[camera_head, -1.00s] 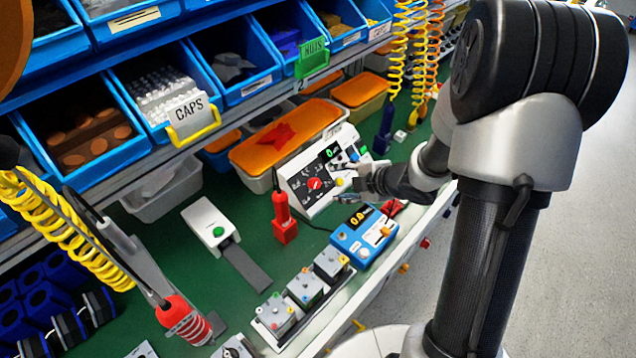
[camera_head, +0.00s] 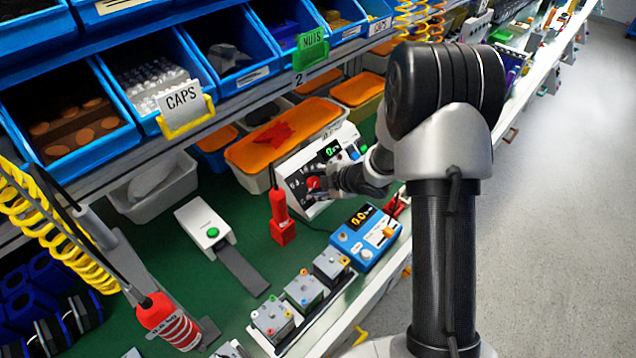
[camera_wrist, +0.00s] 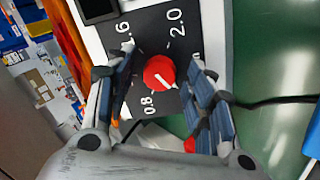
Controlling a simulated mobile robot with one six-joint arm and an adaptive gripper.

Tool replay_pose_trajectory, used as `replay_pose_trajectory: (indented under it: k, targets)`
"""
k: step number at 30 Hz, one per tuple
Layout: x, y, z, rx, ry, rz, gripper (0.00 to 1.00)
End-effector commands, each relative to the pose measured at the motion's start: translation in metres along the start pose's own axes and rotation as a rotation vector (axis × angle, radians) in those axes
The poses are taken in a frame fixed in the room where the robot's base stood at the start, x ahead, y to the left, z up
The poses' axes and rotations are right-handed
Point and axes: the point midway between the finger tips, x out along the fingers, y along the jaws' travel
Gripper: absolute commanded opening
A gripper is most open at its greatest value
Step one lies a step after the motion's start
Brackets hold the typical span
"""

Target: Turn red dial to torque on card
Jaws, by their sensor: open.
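The red dial (camera_head: 313,183) sits on the dark face of a white sloped control box (camera_head: 318,208). In the wrist view the red dial (camera_wrist: 159,72) has a white pointer line and printed numbers around it, with 1.6, 2.0 and 0.8 readable. My gripper (camera_wrist: 151,74) is open, with one finger on each side of the dial; I cannot tell whether either touches it. In the head view my gripper (camera_head: 328,182) is at the dial's right and partly covers the panel. A green-lit display (camera_head: 332,152) is above. Small dark writing shows on the box's top edge, unreadable; I cannot identify the card.
A red tool (camera_head: 279,208) stands upright just left of the box. A blue device with a yellow display (camera_head: 365,237) sits in front, near the bench edge. Green bench shows around the white switch box (camera_head: 205,222).

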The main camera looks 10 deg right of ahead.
Motion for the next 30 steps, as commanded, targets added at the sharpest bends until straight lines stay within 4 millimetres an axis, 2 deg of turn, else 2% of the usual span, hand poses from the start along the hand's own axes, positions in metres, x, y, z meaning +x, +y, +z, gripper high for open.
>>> replay_pose_trajectory:
  k: [2,21,30]
  targets:
    - [-0.0002,0.0000,0.0001,0.000,0.000,0.000,0.48]
    - [0.0000,0.0001,0.0002,0.000,0.000,0.000,0.06]
    - [-0.0006,0.0003,-0.0003,0.032,-0.002,-0.002,0.04]
